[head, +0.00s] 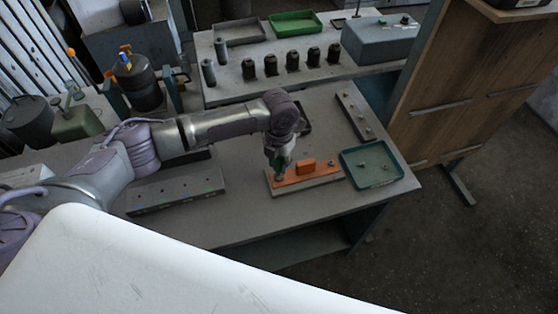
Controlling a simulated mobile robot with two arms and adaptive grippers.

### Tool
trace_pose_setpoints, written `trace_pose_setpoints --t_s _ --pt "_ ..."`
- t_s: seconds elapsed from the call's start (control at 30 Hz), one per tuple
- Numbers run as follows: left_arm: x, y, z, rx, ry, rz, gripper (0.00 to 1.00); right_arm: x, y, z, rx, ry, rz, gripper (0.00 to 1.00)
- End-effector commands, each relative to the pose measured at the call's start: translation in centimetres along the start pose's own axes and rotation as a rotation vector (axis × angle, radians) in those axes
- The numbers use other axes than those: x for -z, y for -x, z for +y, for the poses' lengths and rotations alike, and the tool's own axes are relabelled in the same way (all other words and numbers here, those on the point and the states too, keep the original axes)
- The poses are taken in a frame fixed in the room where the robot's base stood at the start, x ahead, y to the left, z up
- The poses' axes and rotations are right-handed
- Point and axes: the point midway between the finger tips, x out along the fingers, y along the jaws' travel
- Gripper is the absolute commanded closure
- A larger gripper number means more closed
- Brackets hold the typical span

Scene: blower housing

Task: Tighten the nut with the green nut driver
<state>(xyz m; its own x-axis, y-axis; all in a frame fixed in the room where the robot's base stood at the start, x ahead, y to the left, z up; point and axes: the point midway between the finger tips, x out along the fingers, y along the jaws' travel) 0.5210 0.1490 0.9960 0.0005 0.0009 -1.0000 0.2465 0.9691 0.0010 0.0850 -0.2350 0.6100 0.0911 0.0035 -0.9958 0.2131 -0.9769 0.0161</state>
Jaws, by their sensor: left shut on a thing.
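My left gripper (280,160) points down over the left end of an orange plate (307,173) that lies on a grey block (313,186) on the workbench. It is shut on the green nut driver (285,160), of which only a little green shows between the fingers. The driver's lower end is at or just above the plate's left end; I cannot tell if it touches. The nut is hidden or too small to make out. My right gripper is not in view.
A dark green tray (349,157) with small parts stands just right of the block. A grey bar with holes (176,194) lies to the left, and another strip (356,117) lies behind at the right. Several dark cylinders (292,60) stand on the back table. The bench front is clear.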

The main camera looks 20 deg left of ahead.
Motion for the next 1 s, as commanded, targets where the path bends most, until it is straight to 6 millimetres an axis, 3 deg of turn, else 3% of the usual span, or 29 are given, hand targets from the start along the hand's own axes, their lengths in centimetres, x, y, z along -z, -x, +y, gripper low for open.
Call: trace_pose_setpoints --t_s 0.33,0.8,1.0 --pt "0.0 1.6 0.1 0.0 0.001 -0.001 1.0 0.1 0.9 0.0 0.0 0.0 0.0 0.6" --pt "-0.1 3.1 0.1 0.0 0.001 -0.002 1.0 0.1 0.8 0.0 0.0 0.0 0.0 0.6" --pt "-0.1 5.2 0.0 0.001 0.0 -0.004 1.0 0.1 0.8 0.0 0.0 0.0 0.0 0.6"
